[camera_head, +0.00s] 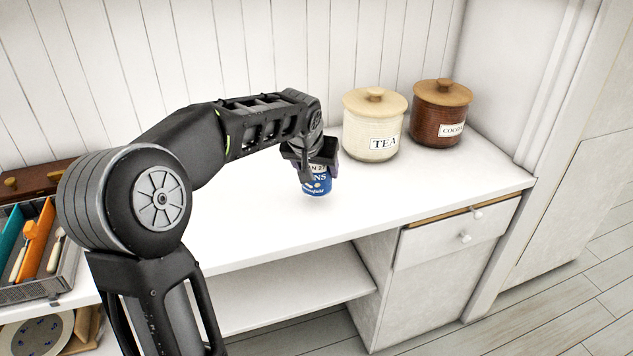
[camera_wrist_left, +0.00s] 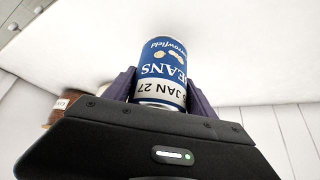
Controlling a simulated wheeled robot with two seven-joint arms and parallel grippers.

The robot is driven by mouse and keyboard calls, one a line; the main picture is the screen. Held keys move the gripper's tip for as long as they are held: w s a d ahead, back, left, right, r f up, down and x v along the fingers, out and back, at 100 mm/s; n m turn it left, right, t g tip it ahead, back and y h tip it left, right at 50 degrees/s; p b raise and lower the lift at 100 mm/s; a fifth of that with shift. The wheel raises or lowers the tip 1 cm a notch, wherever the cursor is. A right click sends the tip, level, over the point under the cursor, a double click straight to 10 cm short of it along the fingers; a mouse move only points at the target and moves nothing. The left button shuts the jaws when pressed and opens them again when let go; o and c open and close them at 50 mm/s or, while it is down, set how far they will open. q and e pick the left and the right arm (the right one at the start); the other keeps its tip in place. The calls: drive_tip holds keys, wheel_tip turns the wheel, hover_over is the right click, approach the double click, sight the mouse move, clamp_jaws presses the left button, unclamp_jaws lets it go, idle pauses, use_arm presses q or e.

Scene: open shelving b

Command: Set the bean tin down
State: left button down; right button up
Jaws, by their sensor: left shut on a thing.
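The bean tin (camera_head: 317,186) is blue with a pale band and white lettering. It stands upright at the white counter (camera_head: 260,215), left of the tea jar. I cannot tell whether its base touches the surface. My left gripper (camera_head: 313,165) comes down over the tin from above and is shut on it. In the left wrist view the tin (camera_wrist_left: 164,68) sits between the two dark fingers (camera_wrist_left: 162,95), with its lettering upside down. The fingers hide part of its sides. My right gripper is not in view.
A cream tea jar (camera_head: 371,128) and a brown cocoa jar (camera_head: 439,116), both with wooden lids, stand to the right of the tin. A grey tray (camera_head: 68,272) of utensils is at the far left. The counter in front of the tin is clear.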

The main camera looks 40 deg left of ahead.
sight(316, 179)
use_arm(q)
drive_tip(key=shift+r, duration=0.1)
drive_tip(key=shift+f, duration=1.85)
drive_tip(key=shift+f+b, duration=0.2)
drive_tip(key=shift+b, duration=0.2)
drive_tip(key=shift+c, duration=1.5)
unclamp_jaws()
drive_tip(key=shift+r+p, duration=0.25)
drive_tip(key=shift+p, duration=0.05)
drive_tip(key=v, duration=1.2)
